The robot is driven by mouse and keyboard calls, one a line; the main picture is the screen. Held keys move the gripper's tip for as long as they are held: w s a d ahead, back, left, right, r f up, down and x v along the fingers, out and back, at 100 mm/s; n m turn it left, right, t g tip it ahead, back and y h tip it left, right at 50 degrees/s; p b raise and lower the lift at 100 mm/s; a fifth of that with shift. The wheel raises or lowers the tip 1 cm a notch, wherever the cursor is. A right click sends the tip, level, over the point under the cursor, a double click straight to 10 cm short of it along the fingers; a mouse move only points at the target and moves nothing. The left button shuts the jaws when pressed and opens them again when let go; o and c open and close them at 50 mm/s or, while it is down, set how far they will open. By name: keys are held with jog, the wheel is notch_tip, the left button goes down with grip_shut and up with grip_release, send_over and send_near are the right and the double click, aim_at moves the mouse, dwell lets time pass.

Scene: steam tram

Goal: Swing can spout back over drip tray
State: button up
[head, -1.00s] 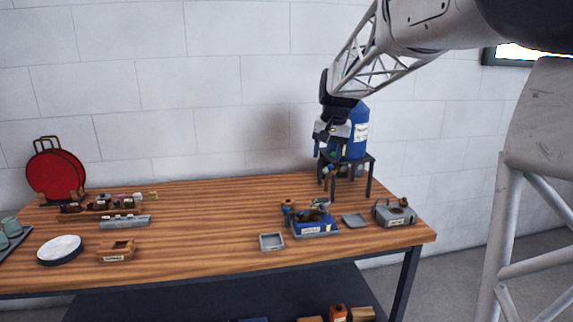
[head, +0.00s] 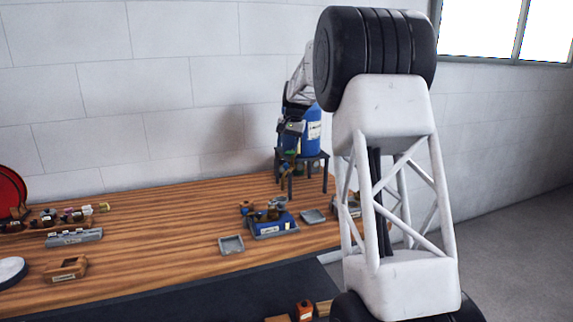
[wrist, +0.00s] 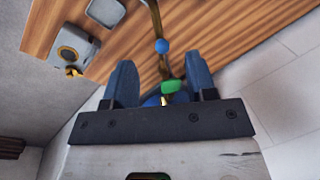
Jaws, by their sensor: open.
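A blue can (head: 314,132) with a white label sits on a dark stand (head: 310,158) at the back right of the bench. My gripper (head: 288,150) is at the can's left front side, pointing down. In the wrist view my gripper (wrist: 162,78) is open, with one blue finger on each side of a thin brass spout (wrist: 155,22). The spout carries a blue ball (wrist: 162,46) and a green piece (wrist: 174,86), which lies between the fingers. Contact cannot be told. A shallow grey tray (head: 313,216) lies in front of the stand, also in the wrist view (wrist: 105,10).
A second grey tray (head: 231,245) lies nearer the front edge. A blue tray of parts (head: 274,228) sits between them. A grey box with a brass knob (wrist: 73,50) stands right of the stand. The bench middle (head: 170,220) is clear.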

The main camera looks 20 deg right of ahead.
jog(key=w, duration=0.1)
jog(key=w+d+f, duration=0.2)
jog(key=shift+w+d, duration=0.2)
jog(key=shift+w, duration=0.15)
jog(key=shift+f, duration=0.15)
jog(key=shift+w+a+f, duration=0.15)
jog(key=shift+a+f, duration=0.05)
jog(key=shift+f, duration=1.05)
jog(key=shift+w+a+f, duration=0.1)
jog(key=shift+a+f, duration=0.15)
jog(key=shift+f, duration=1)
jog(key=shift+w+a+f, duration=0.15)
jog(key=shift+a+f, duration=0.05)
jog(key=shift+f, duration=1.05)
grip_shut()
